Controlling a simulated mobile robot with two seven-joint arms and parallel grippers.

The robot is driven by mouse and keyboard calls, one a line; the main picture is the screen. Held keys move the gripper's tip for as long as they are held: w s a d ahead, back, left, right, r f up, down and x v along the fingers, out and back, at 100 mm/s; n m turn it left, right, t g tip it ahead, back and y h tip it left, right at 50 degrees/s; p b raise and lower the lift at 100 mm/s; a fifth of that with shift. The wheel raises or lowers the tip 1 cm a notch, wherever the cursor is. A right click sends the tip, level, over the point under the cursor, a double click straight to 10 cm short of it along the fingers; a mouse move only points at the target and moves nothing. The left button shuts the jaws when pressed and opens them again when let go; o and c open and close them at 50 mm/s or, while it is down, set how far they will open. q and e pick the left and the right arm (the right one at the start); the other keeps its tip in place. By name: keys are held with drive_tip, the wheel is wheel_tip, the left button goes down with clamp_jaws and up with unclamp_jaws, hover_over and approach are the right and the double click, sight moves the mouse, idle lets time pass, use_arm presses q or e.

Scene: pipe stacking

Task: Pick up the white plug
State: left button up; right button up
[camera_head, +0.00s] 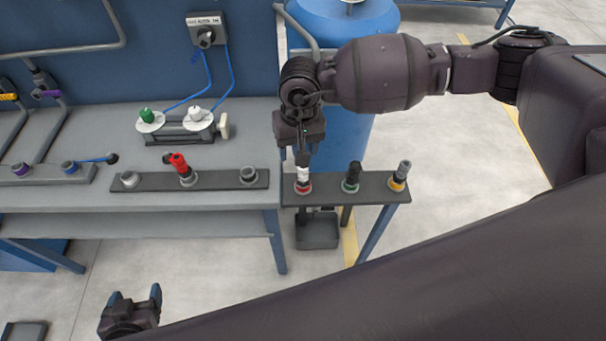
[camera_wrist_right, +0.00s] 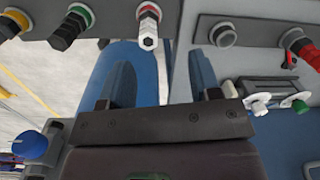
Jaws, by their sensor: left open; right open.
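The white plug (camera_head: 303,174) stands upright in a red-ringed socket at the left end of the small dark shelf. It also shows in the right wrist view (camera_wrist_right: 148,36), beyond the fingertips and roughly in the gap between them. My right gripper (camera_head: 303,152) is just above the plug, pointing down. In the right wrist view its two fingers (camera_wrist_right: 160,65) are apart with nothing held. Contact with the plug cannot be told from the head view. My left gripper (camera_head: 131,300) is open and empty at the lower left, over the floor, away from the plug.
A green-ringed black plug (camera_head: 351,176) and a yellow-ringed dark plug (camera_head: 400,175) stand right of the white plug. A socket strip (camera_head: 215,180) with a red plug (camera_head: 182,168) lies on the grey bench (camera_head: 240,150). A blue barrel (camera_head: 345,150) stands behind the shelf.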

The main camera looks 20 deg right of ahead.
sight(303, 171)
drive_tip(key=shift+w+d+r, duration=0.1)
drive_tip(key=shift+w+d, duration=0.3)
drive_tip(key=shift+d, duration=0.1)
drive_tip(key=shift+d+f+h, duration=0.1)
drive_tip(key=shift+f+h, duration=0.2)
wheel_tip(303, 171, down, 5)
drive_tip(key=shift+r, duration=0.15)
drive_tip(key=shift+s+d+f+p, duration=0.1)
drive_tip(key=shift+f+p, duration=0.25)
drive_tip(key=shift+f, duration=1)
drive_tip(key=shift+d+f+p, duration=0.1)
drive_tip(key=shift+f+p, duration=0.25)
drive_tip(key=shift+f, duration=0.95)
drive_tip(key=shift+a, duration=0.1)
clamp_jaws()
